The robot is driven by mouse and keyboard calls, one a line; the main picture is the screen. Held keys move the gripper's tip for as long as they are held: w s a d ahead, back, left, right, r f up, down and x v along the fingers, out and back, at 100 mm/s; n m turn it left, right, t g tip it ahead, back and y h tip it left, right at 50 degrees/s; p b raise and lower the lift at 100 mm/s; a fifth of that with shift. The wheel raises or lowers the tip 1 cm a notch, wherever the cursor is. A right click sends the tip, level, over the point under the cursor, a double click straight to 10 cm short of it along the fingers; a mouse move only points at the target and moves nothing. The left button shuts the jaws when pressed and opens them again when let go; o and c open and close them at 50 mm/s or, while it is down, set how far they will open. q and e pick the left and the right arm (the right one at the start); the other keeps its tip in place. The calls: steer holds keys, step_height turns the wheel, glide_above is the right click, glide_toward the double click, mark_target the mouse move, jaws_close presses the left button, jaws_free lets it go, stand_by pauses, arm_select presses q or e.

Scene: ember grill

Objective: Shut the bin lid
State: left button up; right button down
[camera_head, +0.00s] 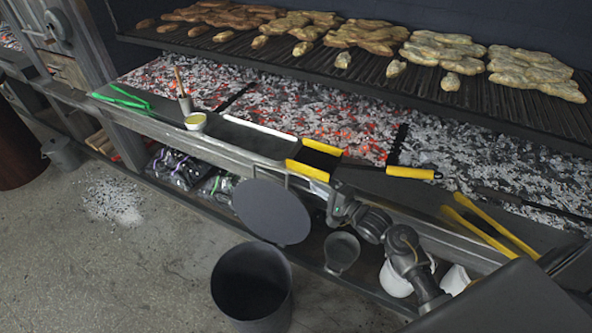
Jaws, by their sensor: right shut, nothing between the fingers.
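The grey cylindrical bin (229,297) stands on the floor at the bottom centre. Its top is open and its inside looks dark and empty. The round dark grey lid (272,211) is raised, tilted steeply up behind and above the bin's mouth. The joint between lid and bin is not clear to see. My right arm comes in from the lower right, and my right gripper (338,207) is shut and empty just right of the lid's right edge. I cannot tell whether it touches the lid. My left gripper is not in view.
The grill counter's ledge (235,150) runs behind the lid, with yellow-handled tools (410,173), a small cup (195,121) and green tongs (120,97) on it. Glowing embers (310,115) lie beyond. A lower shelf holds a pan (341,250).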

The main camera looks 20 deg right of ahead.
steer(key=p+x, duration=0.1)
steer(key=x, duration=0.9)
steer(key=shift+f, duration=0.1)
